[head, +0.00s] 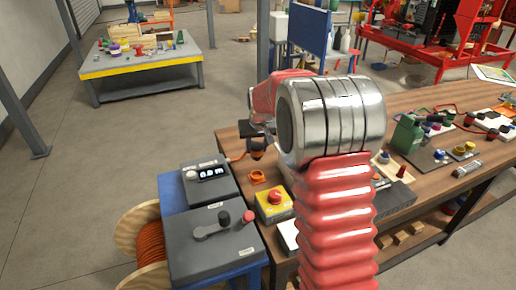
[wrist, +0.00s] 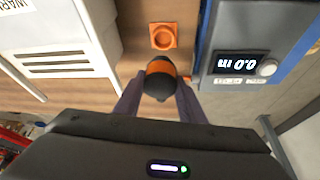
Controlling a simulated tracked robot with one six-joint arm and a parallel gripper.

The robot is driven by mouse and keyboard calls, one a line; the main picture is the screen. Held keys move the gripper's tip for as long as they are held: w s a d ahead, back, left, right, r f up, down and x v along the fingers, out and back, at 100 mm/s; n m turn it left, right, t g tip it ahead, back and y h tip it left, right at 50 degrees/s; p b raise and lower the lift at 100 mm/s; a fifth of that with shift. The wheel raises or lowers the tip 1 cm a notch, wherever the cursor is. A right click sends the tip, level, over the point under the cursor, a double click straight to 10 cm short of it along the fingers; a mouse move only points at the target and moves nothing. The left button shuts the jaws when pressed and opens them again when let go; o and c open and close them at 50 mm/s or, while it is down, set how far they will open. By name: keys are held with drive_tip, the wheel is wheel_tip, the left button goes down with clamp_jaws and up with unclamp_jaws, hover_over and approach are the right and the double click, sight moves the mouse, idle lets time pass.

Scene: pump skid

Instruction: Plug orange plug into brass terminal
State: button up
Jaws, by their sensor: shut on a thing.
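The orange plug, with a black body and an orange band, is between the fingers of my gripper (wrist: 158,92) in the wrist view. The plug (wrist: 160,80) also shows small in the head view (head: 257,153), below my gripper. An orange cable (head: 236,158) runs from it toward the grey box with a display. An orange square holder (wrist: 163,36) lies on the bench, apart from the plug; it also shows in the head view (head: 257,177). I cannot make out the brass terminal in either view. My arm hides part of the bench.
The grey display box (head: 208,180) and a second dark box with a lever (head: 215,238) stand on the blue stand at the left. A yellow box with a red button (head: 273,204) is near the holder.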

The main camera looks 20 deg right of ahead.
drive_tip(key=s+a+r+n+y, duration=0.1)
drive_tip(key=s+a+n, duration=0.1)
drive_tip(key=s+a, duration=0.4)
drive_tip(key=shift+s+a+r, duration=0.15)
drive_tip(key=shift+s, duration=0.1)
drive_tip(key=shift+s, duration=0.1)
idle(0.4)
